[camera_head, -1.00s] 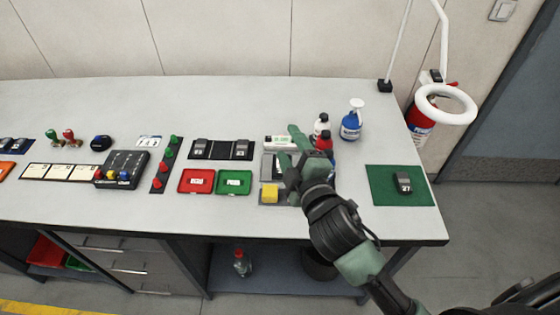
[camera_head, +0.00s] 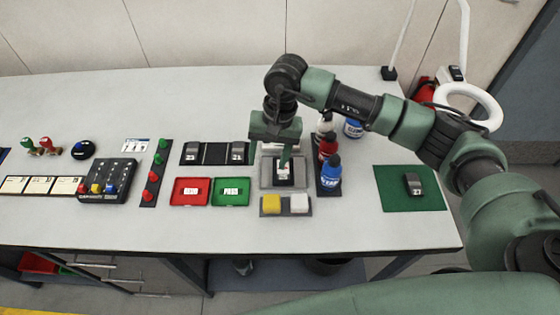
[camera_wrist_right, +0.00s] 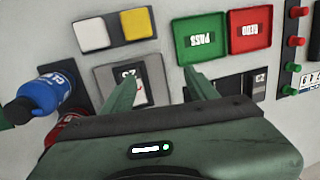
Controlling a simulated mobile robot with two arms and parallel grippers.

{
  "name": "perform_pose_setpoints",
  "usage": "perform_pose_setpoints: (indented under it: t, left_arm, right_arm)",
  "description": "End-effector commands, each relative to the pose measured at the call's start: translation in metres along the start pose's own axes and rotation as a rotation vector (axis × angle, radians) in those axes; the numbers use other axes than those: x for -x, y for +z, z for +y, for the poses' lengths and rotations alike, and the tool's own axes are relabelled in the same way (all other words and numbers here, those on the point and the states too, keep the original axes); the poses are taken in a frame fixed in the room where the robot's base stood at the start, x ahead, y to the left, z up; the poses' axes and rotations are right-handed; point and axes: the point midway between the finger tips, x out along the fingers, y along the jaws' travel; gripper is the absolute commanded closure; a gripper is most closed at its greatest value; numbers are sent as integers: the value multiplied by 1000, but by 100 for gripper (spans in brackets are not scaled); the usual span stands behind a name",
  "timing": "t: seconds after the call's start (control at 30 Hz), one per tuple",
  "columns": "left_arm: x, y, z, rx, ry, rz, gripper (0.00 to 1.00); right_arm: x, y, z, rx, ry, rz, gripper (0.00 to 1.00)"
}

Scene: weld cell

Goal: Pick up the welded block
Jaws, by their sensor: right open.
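A dark block with a white label (camera_head: 284,172) sits in a grey square fixture (camera_head: 267,182) near the right part of the bench. It also shows in the right wrist view (camera_wrist_right: 140,88), partly hidden by a finger. I cannot tell its weld. My right gripper (camera_head: 270,158) points down above the fixture, open and empty. In the right wrist view the gripper (camera_wrist_right: 162,82) has one finger over the block and the other over bare bench beside it, towards the trays. My left gripper is not in view.
A yellow button (camera_head: 271,204) and white button (camera_head: 299,203) stand in front of the fixture. Bottles, one blue (camera_head: 330,173), crowd its right side. Red (camera_head: 190,192) and green (camera_head: 231,192) trays lie left. Block 27 (camera_head: 413,184) lies on a green mat (camera_head: 388,198).

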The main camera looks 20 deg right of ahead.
Motion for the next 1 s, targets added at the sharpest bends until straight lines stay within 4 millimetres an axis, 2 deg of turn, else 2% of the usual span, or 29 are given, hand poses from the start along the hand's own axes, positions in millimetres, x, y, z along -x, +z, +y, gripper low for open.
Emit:
perform_pose_setpoints:
  t: [0.03,0.1,0.2,0.57,0.8,1.0]
  left_arm:
    - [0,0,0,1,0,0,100]
    - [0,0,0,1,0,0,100]
    - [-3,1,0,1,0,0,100]
    - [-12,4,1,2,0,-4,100]
    - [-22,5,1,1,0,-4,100]
    - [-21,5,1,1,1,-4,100]
  right_arm:
    - [7,-13,17,20,71,32,42]
    - [14,-23,34,39,142,56,42]
    - [12,-29,46,51,188,67,42]
    - [-22,-29,48,50,189,66,42]
    - [-59,-30,50,49,188,66,42]
    - [-61,-30,50,50,186,67,42]
